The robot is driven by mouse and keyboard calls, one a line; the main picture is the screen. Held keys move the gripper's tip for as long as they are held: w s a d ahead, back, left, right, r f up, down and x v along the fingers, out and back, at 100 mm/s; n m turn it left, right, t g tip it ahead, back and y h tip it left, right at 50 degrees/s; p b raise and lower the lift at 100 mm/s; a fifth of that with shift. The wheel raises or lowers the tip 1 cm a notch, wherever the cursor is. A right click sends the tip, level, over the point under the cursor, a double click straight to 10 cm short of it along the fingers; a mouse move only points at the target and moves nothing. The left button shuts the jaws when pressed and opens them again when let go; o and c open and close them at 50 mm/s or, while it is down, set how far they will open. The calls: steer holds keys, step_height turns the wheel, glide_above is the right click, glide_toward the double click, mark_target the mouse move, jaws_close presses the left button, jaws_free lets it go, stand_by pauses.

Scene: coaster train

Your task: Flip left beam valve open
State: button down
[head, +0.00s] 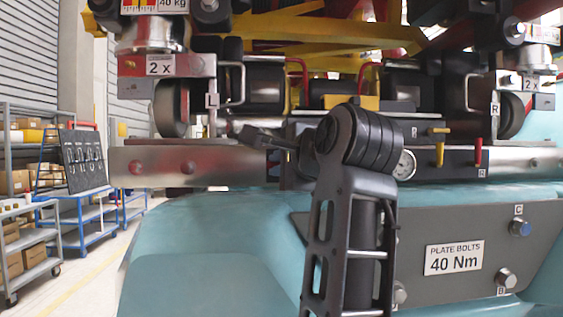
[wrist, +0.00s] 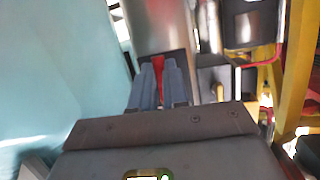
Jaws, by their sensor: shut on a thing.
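In the wrist view, the two grey-blue fingers of my gripper (wrist: 159,72) are closed around a red valve handle (wrist: 159,84). A narrow strip of red shows between them. The handle sits at a dark block (wrist: 183,62) at the end of a bright metal beam (wrist: 160,25). In the head view, my arm rises in front of the machine and its end reaches the left beam (head: 205,166) near its inner end. The fingertips and the held handle are not clear there, so the handle's angle cannot be told.
Right of my arm, a dark block carries a yellow handle (head: 440,154) and a red handle (head: 478,152), beside a round gauge (head: 404,165). A plate marked 40 Nm (head: 454,258) is below. Shelving (head: 25,190) and a blue cart (head: 80,215) stand far left.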

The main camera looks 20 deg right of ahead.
steer(key=shift+f+n, duration=0.15)
steer(key=shift+n, duration=0.15)
steer(key=c, duration=1.1)
jaws_free()
steer(key=s, duration=0.2)
steer(key=s+r+b, duration=0.1)
steer(key=s, duration=0.4)
steer(key=shift+s+a+r+b, duration=0.1)
steer(key=shift+s+r+b, duration=0.15)
steer(key=shift+s+b, duration=0.1)
